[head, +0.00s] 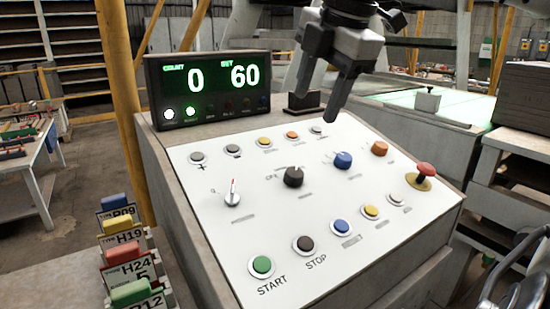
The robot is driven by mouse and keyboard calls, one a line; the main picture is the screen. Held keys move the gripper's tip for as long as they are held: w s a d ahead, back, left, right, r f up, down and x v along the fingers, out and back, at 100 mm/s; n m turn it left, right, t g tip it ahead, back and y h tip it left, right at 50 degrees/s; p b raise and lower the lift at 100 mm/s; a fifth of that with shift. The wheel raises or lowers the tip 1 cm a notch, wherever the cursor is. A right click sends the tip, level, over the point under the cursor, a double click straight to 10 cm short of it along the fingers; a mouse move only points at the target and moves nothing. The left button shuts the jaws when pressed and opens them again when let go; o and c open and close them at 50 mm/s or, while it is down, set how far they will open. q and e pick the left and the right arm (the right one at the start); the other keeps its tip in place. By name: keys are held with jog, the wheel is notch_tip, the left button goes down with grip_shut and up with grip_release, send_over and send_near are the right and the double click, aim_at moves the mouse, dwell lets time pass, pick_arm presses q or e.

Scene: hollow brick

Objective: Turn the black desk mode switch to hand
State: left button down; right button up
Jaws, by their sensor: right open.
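The black desk mode switch (293,177) is a round knob in the middle of the white sloped panel (270,215). Lettering shows at its left, partly hidden and too small to read surely; its exact setting cannot be told. My right gripper (316,105) comes in from the top, above and behind the knob, near the panel's back edge. Its two fingers are apart, point down and hold nothing. It does not touch the knob. My left gripper is not in view.
A blue knob (342,160) and a white pointer knob (232,194) flank the black one. A red mushroom button (425,170) stands up at right. Several buttons line the panel's back and front. A display (210,88) reads 0 and 60. Coloured tags (130,255) stand at left.

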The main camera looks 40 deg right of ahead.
send_near(295, 173)
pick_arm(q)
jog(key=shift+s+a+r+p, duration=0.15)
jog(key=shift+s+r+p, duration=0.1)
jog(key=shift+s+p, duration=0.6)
pick_arm(e)
jog(key=x, duration=0.8)
jog(key=shift+w+f, duration=0.15)
jog(key=shift+f, duration=0.2)
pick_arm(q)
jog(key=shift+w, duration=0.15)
pick_arm(e)
jog(key=c, duration=1)
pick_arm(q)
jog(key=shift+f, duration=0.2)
